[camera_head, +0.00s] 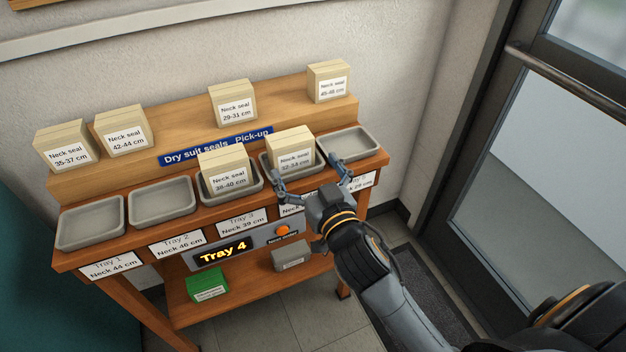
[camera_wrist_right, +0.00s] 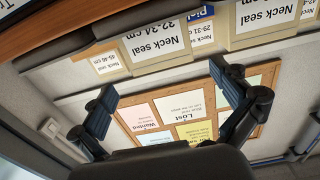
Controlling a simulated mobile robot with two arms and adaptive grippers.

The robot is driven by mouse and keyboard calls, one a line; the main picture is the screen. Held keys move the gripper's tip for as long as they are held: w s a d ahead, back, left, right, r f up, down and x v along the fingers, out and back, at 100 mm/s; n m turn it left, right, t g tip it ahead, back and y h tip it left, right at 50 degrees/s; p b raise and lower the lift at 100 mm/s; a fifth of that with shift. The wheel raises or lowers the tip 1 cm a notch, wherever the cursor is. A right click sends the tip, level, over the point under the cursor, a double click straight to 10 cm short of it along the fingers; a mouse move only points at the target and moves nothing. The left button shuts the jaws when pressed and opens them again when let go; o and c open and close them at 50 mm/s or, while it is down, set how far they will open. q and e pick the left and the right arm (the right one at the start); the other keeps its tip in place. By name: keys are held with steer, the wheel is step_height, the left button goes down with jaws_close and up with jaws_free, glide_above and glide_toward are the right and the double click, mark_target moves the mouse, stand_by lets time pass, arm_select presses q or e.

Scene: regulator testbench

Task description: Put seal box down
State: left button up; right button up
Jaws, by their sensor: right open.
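The seal box labelled "Neck seal 32-34 cm" (camera_head: 291,148) sits in the grey tray (camera_head: 321,165) that is fourth from the left on the bench. Its label also shows upside down at the top of the right wrist view (camera_wrist_right: 157,40). My right gripper (camera_head: 309,173) is in front of this tray. Its fingers are spread and empty, apart from the box, and they show spread in the wrist view too. The lit display (camera_head: 222,251) reads "Tray 4". My left gripper is not in view.
Another box, "38-40 cm" (camera_head: 226,172), sits in the third tray. The first (camera_head: 90,222), second (camera_head: 161,200) and fifth (camera_head: 354,144) trays are empty. Several boxes stand on the upper shelf (camera_head: 180,133). A glass door (camera_head: 540,150) is at the right.

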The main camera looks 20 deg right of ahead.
steer(key=shift+s+d, duration=0.1)
steer(key=shift+s, duration=2.1)
